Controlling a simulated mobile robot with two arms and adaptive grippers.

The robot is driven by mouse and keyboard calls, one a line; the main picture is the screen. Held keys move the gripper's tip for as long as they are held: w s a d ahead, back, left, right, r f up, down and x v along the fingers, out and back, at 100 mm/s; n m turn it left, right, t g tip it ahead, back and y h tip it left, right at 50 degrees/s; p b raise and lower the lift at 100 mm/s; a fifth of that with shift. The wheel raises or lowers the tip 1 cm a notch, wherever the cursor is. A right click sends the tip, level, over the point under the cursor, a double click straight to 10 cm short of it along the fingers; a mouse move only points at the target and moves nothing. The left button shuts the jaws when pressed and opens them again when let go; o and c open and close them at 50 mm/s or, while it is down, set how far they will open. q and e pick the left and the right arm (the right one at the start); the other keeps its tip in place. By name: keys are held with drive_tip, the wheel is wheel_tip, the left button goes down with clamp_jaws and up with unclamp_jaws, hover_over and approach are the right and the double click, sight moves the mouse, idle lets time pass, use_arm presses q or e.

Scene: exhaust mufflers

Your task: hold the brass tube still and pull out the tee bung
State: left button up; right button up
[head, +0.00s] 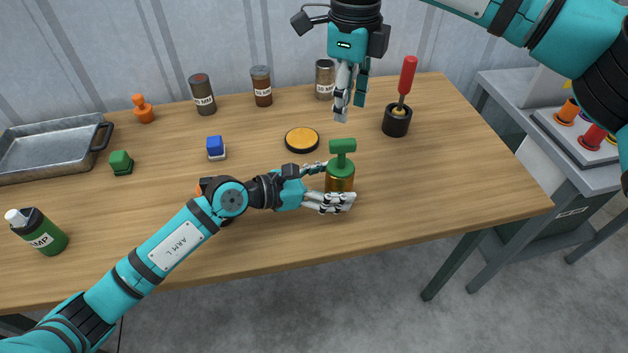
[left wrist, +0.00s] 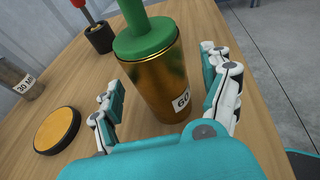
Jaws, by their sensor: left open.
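The brass tube (head: 340,183) stands upright near the table's front edge, with the green tee bung (head: 342,157) seated in its top. In the left wrist view the tube (left wrist: 160,75) bears a label reading 60, and the bung (left wrist: 146,38) covers its mouth. My left gripper (head: 334,184) is open, with its fingers on either side of the tube; in the left wrist view gaps show between the fingers and the tube. My right gripper (head: 350,105) hangs above the table, behind and higher than the bung, with nothing visible between its fingers.
A yellow-topped dark disc (head: 302,139) lies behind the tube. A black holder (head: 397,121) with a red-handled tool (head: 407,76) stands to the right. Several labelled cans line the back, including a silver one (head: 325,80). The table right of the tube is clear.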

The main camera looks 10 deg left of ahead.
use_arm(q)
drive_tip(key=shift+x, duration=0.9)
drive_tip(key=c, duration=1.3)
drive_tip(key=shift+c, duration=0.2)
